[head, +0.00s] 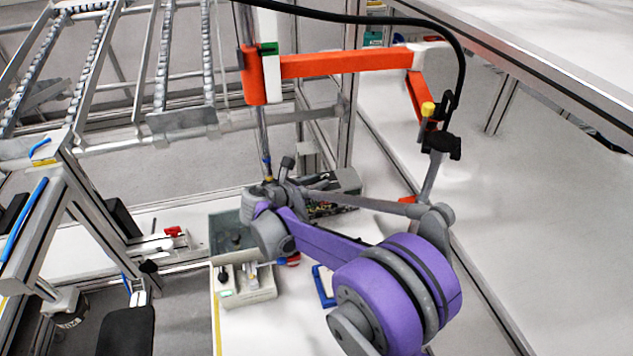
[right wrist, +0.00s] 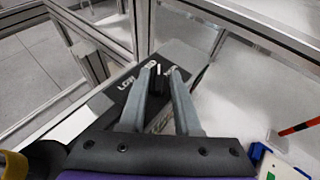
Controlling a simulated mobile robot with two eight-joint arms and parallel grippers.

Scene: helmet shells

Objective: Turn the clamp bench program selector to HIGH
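The clamp bench program selector shows in the right wrist view as a small dark knob (right wrist: 159,74) with a light mark, on a dark box (right wrist: 112,98) that carries the word LOW. I cannot read a HIGH label or tell the knob's setting. My right gripper (right wrist: 161,68) has its two grey fingers apart, one on each side of the knob. I cannot tell whether they touch it. In the head view my right gripper (head: 323,183) reaches to the box (head: 347,180), partly hidden by my own arm. My left gripper is not in view.
An orange swing arm (head: 345,63) hangs above on a post, with a black cable. A grey bin (head: 222,230) and a small pale device (head: 240,288) stand on the near bench. A blue-edged item (head: 324,285) lies beside my arm. Aluminium frame posts stand close behind the box.

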